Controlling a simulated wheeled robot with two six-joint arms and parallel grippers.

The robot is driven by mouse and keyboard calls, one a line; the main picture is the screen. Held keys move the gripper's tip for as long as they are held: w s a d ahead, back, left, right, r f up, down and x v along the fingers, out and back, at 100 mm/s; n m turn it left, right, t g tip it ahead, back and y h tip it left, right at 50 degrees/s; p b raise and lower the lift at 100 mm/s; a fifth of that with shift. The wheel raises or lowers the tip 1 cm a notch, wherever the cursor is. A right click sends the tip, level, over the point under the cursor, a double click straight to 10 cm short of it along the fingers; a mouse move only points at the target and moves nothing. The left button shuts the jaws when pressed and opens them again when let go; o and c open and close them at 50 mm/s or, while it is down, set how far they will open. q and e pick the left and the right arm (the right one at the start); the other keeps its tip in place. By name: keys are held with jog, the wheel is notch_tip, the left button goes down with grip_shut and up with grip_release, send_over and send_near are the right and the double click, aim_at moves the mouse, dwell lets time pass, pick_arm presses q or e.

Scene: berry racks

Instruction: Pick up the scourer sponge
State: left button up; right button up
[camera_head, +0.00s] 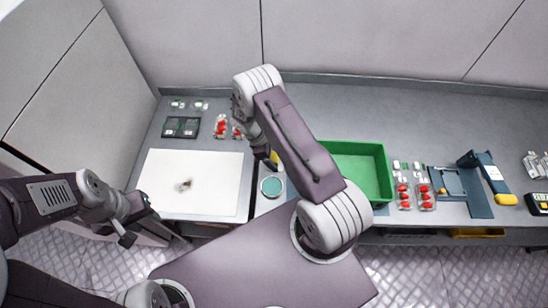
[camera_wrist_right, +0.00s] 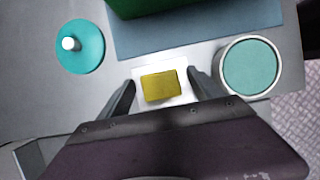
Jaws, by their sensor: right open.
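The scourer sponge (camera_wrist_right: 160,87) is a small yellow block on a white pad (camera_wrist_right: 185,98) in the right wrist view. My right gripper (camera_wrist_right: 158,88) is open, with one finger on each side of the sponge and gaps to both. I cannot tell how far above it the fingertips are. In the head view a bit of yellow (camera_head: 273,156) shows beside my right arm, which hides most of that spot. My left gripper (camera_head: 136,225) is at the left, near the front edge of the counter; its jaws are too unclear to judge.
A round teal-topped container (camera_wrist_right: 250,66) stands close right of the sponge, and a teal lid with a white knob (camera_wrist_right: 80,46) lies left. A green crate (camera_head: 388,172) is right of my right arm. A white board (camera_head: 210,170) and berry punnets (camera_head: 220,126) are on the left counter.

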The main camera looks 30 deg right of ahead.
jog(key=c, duration=1.4)
jog(key=shift+r, duration=0.1)
jog(key=shift+r, duration=0.35)
notch_tip(320, 180, up, 9)
jog(key=b, duration=0.2)
jog(key=shift+r, duration=0.1)
